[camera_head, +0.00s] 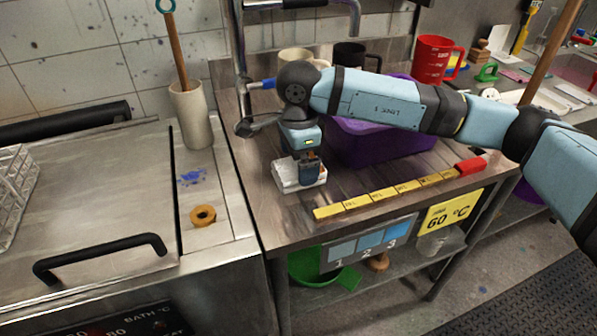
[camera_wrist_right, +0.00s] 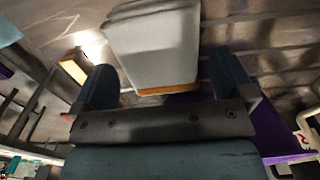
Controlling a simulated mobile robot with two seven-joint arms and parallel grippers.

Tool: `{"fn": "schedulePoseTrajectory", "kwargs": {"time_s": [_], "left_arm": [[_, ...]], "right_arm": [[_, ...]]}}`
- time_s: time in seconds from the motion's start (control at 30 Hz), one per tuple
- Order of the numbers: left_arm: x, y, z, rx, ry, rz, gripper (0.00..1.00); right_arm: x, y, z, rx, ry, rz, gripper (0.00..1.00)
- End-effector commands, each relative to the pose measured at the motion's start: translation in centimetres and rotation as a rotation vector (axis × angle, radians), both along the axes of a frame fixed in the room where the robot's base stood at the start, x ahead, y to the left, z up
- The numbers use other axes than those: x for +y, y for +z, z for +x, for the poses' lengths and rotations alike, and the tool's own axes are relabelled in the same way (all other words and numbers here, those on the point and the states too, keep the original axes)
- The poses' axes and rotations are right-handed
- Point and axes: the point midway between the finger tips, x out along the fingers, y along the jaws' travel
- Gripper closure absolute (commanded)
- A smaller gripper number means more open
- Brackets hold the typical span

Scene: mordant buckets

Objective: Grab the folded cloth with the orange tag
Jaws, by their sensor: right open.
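The folded white cloth (camera_head: 290,178) lies on the wooden worktop near its left end. In the right wrist view the cloth (camera_wrist_right: 153,45) shows as a pale folded stack, with an orange strip (camera_wrist_right: 167,90), likely its tag, along the near edge. My right gripper (camera_head: 311,170) points down at the cloth and partly covers it in the head view. In the right wrist view my right gripper (camera_wrist_right: 163,70) is open, with one finger on each side of the cloth. I cannot tell whether the fingers touch it. My left gripper is not in view.
A purple tub (camera_head: 375,147) stands behind my right forearm. A yellow labelled strip (camera_head: 383,194) with a red end lies along the front edge. A red measuring jug (camera_head: 432,60) and a black mug (camera_head: 350,54) stand behind. A tap pipe (camera_head: 241,60) rises at the left.

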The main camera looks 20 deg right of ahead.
Motion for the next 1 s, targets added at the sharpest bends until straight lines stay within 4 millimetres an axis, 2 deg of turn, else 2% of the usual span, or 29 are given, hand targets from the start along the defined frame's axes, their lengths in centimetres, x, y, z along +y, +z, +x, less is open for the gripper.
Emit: {"fn": "schedulePoseTrajectory", "kwargs": {"time_s": [0.03,0.13,0.37,0.5,0.53,0.57,0.83,1.0], "left_arm": [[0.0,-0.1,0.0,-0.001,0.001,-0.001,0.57],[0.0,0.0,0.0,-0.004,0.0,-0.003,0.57],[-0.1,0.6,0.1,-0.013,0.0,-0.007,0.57],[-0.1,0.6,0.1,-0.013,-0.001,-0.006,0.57],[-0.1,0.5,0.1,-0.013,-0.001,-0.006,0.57],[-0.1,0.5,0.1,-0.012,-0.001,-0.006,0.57],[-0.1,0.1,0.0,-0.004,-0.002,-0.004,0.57],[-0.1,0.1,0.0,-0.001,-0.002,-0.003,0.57]], "right_arm": [[0.0,-1.1,0.0,0.003,-0.001,0.0,0.0],[0.0,-2.1,0.0,0.001,-0.001,-0.001,0.0],[0.0,-2.2,0.0,0.0,0.0,0.0,0.0],[0.0,-2.2,0.0,0.0,0.0,0.0,0.32],[0.0,-2.2,0.0,0.0,0.0,0.0,0.39],[0.0,-2.2,0.0,0.0,0.0,0.0,0.42],[0.0,-2.1,0.0,0.0,0.0,0.0,0.42],[0.0,-1.0,0.0,-0.002,0.0,0.001,0.42]]}}
